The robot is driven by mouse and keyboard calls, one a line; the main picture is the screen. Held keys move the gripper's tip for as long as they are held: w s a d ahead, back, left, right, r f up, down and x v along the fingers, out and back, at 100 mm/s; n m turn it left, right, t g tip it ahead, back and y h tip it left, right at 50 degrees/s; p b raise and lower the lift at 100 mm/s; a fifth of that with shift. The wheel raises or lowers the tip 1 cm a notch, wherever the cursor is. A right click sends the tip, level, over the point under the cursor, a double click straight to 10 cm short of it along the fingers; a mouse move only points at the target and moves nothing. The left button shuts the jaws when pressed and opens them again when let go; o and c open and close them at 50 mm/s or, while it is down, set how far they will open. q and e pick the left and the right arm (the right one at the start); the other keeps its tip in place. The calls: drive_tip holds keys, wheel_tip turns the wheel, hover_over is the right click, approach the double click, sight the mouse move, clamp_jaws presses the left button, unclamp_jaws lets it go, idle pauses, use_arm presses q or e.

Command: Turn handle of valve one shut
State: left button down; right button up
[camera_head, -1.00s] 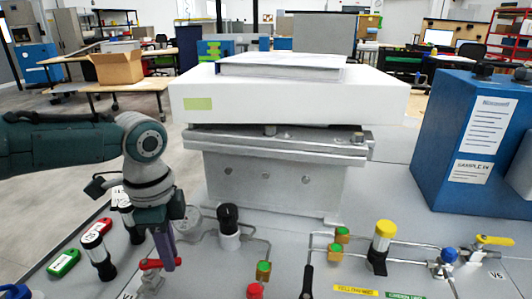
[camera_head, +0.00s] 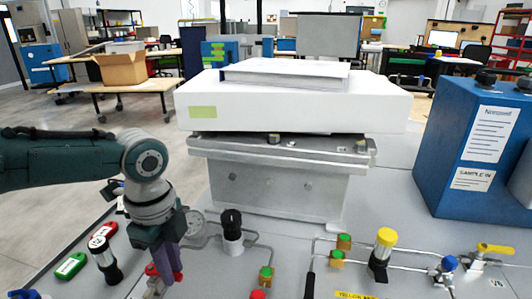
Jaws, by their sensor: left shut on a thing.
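My left gripper (camera_head: 168,268) reaches down from the left arm at the lower left. Its fingers are shut on a red valve handle (camera_head: 152,270), which they partly hide. The handle sits on a silver valve body (camera_head: 153,289) near the bottom edge of the view. No label for valve one can be read there. My right gripper is not in view.
A round gauge (camera_head: 194,222) and a black-topped knob (camera_head: 232,228) stand close right of my gripper. Black-and-white and yellow-topped (camera_head: 385,246) fittings rise from the panel. A white-topped analyser (camera_head: 290,108) and a blue box (camera_head: 470,150) stand behind.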

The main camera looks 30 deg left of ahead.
use_arm(q)
drive_tip(key=c, duration=0.8)
unclamp_jaws()
wheel_tip(320, 180, up, 10)
drive_tip(key=p, duration=0.2)
